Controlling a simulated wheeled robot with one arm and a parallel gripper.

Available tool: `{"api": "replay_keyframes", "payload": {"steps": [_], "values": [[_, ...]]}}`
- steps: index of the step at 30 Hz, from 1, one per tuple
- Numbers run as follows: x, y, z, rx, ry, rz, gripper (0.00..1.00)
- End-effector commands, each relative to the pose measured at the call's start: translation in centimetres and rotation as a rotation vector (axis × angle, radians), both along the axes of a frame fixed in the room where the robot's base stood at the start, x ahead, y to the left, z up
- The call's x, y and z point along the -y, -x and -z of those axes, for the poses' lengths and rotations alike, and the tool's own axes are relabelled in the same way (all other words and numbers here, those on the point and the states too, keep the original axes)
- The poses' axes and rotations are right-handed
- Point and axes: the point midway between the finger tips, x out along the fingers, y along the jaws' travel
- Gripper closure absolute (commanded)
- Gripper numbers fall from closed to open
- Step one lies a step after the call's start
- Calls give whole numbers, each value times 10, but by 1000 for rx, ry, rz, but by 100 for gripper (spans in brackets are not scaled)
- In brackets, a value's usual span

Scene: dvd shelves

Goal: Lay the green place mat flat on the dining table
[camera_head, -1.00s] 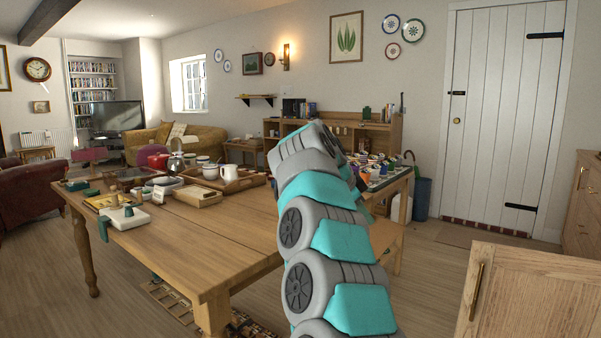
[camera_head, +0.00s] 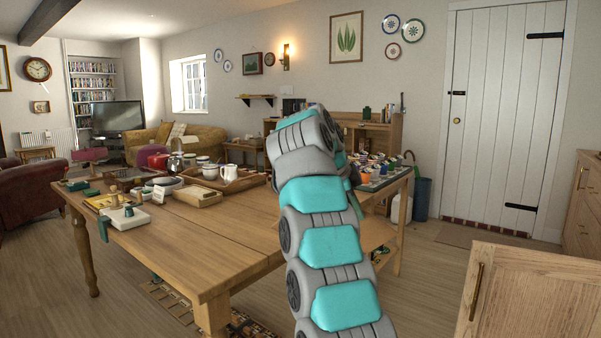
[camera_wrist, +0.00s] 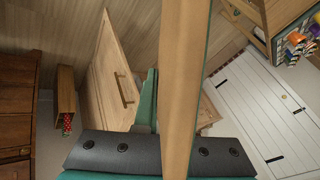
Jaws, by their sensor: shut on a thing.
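In the wrist view, a long, stiff-looking tan strip with a thin green edge (camera_wrist: 184,85) runs from top to bottom, close to the camera. It looks like the green place mat seen nearly edge-on, held in my gripper; the grip point itself is not clear. A dark green upright piece (camera_wrist: 147,102) stands left of it, above the dark grey bar of my gripper. In the head view my gripper is hidden behind my arm, which reaches over the table's right side. The wooden dining table (camera_head: 225,245) has a bare front and right part.
Several colourful cups stand on a side table (camera_head: 393,185) behind my arm. A wooden cabinet (camera_head: 530,295) stands front right.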

Motion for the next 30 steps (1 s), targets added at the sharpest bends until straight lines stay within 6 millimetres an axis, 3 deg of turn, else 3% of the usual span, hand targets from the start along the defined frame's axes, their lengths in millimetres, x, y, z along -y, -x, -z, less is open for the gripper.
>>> {"api": "replay_keyframes", "payload": {"steps": [30], "values": [[-6,3,1,23,-47,50,100]]}}
